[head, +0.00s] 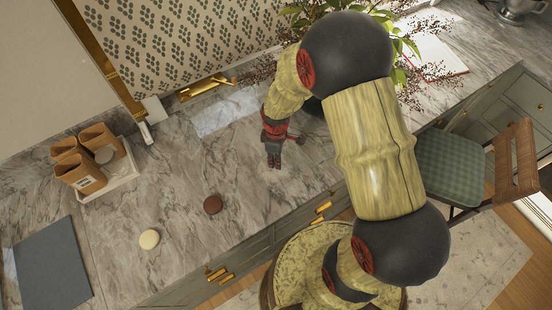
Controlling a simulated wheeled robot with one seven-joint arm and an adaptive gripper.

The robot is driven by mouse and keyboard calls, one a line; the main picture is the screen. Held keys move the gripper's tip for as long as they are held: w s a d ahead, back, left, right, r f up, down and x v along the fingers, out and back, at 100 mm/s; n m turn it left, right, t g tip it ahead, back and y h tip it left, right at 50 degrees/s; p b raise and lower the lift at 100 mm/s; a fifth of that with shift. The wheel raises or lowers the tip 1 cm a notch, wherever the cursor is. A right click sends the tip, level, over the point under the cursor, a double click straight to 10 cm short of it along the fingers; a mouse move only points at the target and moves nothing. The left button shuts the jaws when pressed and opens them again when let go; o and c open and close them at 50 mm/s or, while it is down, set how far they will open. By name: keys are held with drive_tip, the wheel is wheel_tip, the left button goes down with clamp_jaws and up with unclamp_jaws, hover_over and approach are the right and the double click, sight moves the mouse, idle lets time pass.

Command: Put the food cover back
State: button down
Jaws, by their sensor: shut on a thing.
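My gripper (273,164) is at the end of my arm, pointing down over the marble counter right of the brown round piece. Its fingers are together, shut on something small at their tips. A faint, pale, see-through shape just below the fingertips looks like the clear food cover (276,182); its outline is hard to make out, and I cannot tell whether it touches the counter. A brown round sweet (212,204) and a cream round sweet (149,239) lie uncovered on the counter, left of my gripper.
A white tray (122,178) with brown packets stands at the left by the wall. A dark grey board (52,265) lies at the lower left. A leafy plant (408,48) is behind my arm. A green chair (450,165) stands at the right. The counter's front edge runs diagonally below the sweets.

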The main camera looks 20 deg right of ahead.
drive_tip(key=c, duration=1.7)
unclamp_jaws()
drive_tip(key=shift+o, duration=0.2)
drive_tip(key=s+r+m+t, duration=0.1)
drive_tip(key=s+r+m, duration=0.1)
drive_tip(key=r, duration=1)
drive_tip(key=s+r+m+t, duration=0.1)
drive_tip(key=s+r+m, duration=0.1)
drive_tip(key=r, duration=1.1)
drive_tip(key=s+r+m+t, duration=0.3)
drive_tip(key=s+r+m, duration=0.4)
drive_tip(key=s+r, duration=0.4)
drive_tip(key=shift+s+r+t, duration=0.15)
drive_tip(key=shift+s+t, duration=0.15)
drive_tip(key=shift+s, duration=0.5)
